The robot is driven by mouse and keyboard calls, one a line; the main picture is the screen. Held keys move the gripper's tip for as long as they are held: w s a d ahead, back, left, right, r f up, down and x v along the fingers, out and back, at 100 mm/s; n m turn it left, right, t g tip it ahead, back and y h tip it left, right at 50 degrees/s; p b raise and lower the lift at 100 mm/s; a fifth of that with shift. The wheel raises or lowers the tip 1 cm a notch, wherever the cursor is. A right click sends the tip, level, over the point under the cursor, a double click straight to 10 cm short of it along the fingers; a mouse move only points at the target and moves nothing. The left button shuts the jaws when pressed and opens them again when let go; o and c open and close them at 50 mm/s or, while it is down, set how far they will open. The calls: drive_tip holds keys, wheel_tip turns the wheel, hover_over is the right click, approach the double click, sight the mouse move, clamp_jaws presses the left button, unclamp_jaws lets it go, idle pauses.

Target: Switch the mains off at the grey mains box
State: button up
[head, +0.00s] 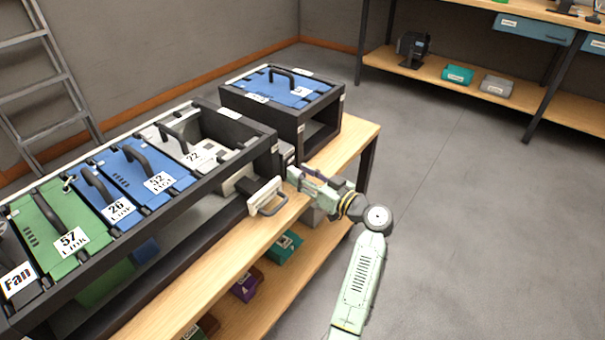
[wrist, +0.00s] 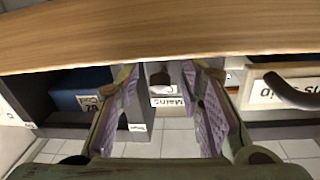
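The grey mains box (wrist: 176,82) shows in the wrist view, upside down, between my fingers. It has a white label reading "Mains" (wrist: 169,102) and a dark knob or lever (wrist: 159,78) above the label. In the head view the box seems to be the small dark block (head: 284,150) at the rack's right end, partly hidden. My gripper (head: 296,174) is beside it, over the bench edge. In the wrist view my gripper (wrist: 167,76) is open, its purple-padded fingers spread on either side of the box. I cannot tell whether the fingers touch the lever.
A cream panel with a handle (head: 267,197) projects close to my gripper. The black rack holds blue and green modules, such as "57" (head: 62,225). A separate black case with a blue module (head: 287,88) stands behind. The wooden bench (head: 345,140) lies below. Floor at right is clear.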

drive_tip(key=shift+c, duration=0.5)
clamp_jaws()
drive_tip(key=shift+f+b, duration=0.15)
drive_tip(key=shift+b, duration=0.15)
drive_tip(key=b, duration=0.3)
drive_tip(key=shift+f+t+y, duration=0.3)
drive_tip(key=shift+f, duration=0.1)
drive_tip(key=shift+a+r+b, duration=0.1)
drive_tip(key=shift+r+b, duration=0.05)
drive_tip(key=shift+b, duration=0.75)
drive_tip(key=shift+r, duration=0.2)
drive_tip(key=shift+o, duration=0.5)
unclamp_jaws()
